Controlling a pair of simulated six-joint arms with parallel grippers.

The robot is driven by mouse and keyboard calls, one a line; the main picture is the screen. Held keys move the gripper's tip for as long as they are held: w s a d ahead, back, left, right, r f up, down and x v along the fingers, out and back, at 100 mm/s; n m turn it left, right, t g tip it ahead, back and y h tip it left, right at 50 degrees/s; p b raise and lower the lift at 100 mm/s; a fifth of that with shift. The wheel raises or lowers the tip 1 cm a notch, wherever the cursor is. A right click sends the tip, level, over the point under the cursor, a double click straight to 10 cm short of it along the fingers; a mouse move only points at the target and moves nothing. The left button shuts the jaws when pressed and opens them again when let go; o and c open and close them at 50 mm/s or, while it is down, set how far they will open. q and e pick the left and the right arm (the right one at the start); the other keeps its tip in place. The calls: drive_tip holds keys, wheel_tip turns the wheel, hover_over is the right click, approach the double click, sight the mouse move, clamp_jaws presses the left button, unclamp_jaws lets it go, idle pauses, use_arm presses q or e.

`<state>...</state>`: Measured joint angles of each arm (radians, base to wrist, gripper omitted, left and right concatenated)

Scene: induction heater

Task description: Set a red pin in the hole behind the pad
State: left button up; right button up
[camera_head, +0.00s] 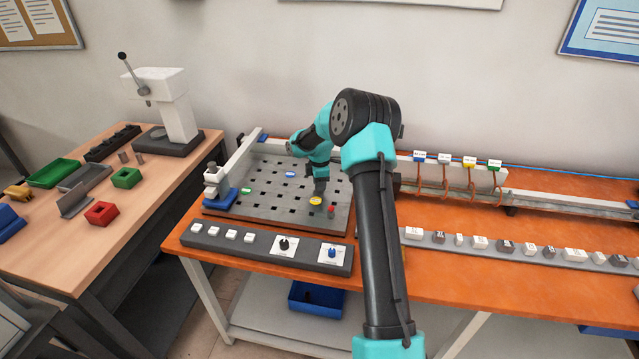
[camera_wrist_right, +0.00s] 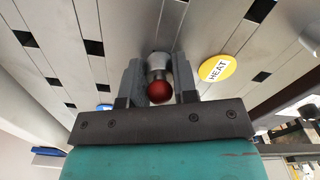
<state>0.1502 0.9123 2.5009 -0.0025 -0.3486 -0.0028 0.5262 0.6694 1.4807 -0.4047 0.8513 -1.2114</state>
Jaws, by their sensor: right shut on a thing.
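My right gripper (camera_head: 320,190) reaches down over the slotted grey plate (camera_head: 265,208), just behind the yellow pad (camera_head: 316,201). In the right wrist view my right gripper (camera_wrist_right: 160,85) is shut on a red pin (camera_wrist_right: 159,91), with its round red head towards the camera and its pale metal shank pointing at the plate. The yellow pad, marked HEAT (camera_wrist_right: 217,68), lies to the right of the pin there. The pin's tip and the hole under it are hidden. A small red piece (camera_head: 331,210) stands right of the pad in the head view. My left gripper is not in view.
A blue pad (camera_head: 290,174) and a green pad (camera_head: 246,190) lie on the plate. A grey control strip (camera_head: 266,248) runs along its front. A rail with coloured tags (camera_head: 450,175) stands to the right. Left is a wooden table with a press (camera_head: 172,105).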

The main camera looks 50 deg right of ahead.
drive_tip(key=shift+f, duration=0.15)
idle(0.3)
drive_tip(key=o, duration=1.1)
drive_tip(key=shift+c, duration=0.2)
wheel_tip(320, 180, up, 17)
drive_tip(key=shift+r, duration=0.2)
idle(0.3)
